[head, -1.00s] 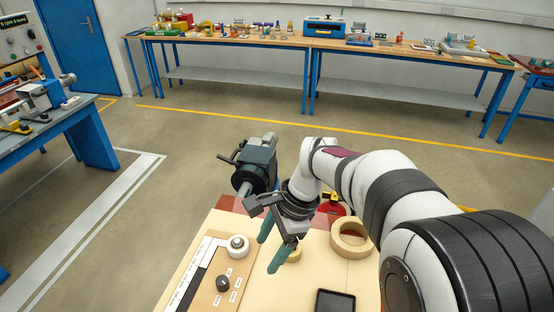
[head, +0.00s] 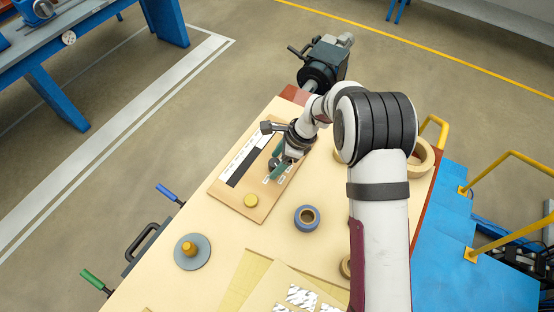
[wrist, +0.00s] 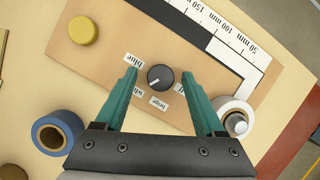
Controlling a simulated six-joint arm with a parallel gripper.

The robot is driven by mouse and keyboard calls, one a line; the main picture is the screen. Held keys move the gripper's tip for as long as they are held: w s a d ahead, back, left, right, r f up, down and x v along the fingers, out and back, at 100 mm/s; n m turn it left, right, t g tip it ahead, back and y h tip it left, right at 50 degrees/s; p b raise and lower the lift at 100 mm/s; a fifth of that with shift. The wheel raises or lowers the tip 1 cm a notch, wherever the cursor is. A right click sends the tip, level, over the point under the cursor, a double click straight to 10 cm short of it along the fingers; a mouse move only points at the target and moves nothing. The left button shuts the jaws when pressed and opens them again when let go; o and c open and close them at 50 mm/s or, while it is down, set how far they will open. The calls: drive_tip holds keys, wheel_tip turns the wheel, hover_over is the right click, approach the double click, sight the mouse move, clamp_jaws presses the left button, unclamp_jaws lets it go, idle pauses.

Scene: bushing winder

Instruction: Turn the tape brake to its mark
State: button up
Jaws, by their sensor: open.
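A dark round knob (wrist: 160,77) with a white pointer line sits on the brown board (wrist: 110,50), ringed by small labels such as "blue", "white" and "beige". Its pointer faces down-left, roughly to the "white" label. My gripper (wrist: 160,73) is open, one teal finger on each side of the knob, apart from it in the wrist view. In the head view my gripper (head: 277,163) is low over the board and partly hides the knob. A yellow round knob (wrist: 83,30) is on the same board, also in the head view (head: 250,200). No label names the tape brake.
A white roll on a metal pin (wrist: 236,118) stands close to the right finger. A blue tape roll (wrist: 57,132) lies left. A black-and-white ruler strip (wrist: 225,45) edges the board.

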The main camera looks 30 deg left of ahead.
clamp_jaws()
idle(0.4)
drive_tip(key=shift+n, duration=0.4)
drive_tip(key=n+g, duration=0.1)
drive_tip(key=n, duration=0.1)
drive_tip(key=n+h, duration=0.1)
drive_tip(key=n, duration=0.1)
drive_tip(key=shift+w+a+n+g, duration=0.15)
drive_tip(key=shift+w+n+g, duration=0.05)
drive_tip(key=shift+n+g, duration=0.2)
drive_tip(key=n+h, duration=0.1)
drive_tip(key=n, duration=0.2)
drive_tip(key=n+g+h, duration=0.1)
drive_tip(key=n, duration=0.2)
drive_tip(key=shift+a, duration=0.15)
drive_tip(key=n+h, duration=0.1)
drive_tip(key=n, duration=0.2)
drive_tip(key=n+h, duration=0.2)
drive_tip(key=n, duration=0.1)
drive_tip(key=shift+a+n, duration=0.2)
drive_tip(key=shift+n, duration=0.2)
drive_tip(key=n+t, duration=0.1)
drive_tip(key=n, duration=0.1)
drive_tip(key=n+h, duration=0.1)
drive_tip(key=n, duration=0.2)
drive_tip(key=shift+s+a+t+h, duration=0.1)
drive_tip(key=shift+t+h, duration=0.2)
drive_tip(key=shift+t, duration=0.1)
drive_tip(key=shift+n, duration=0.4)
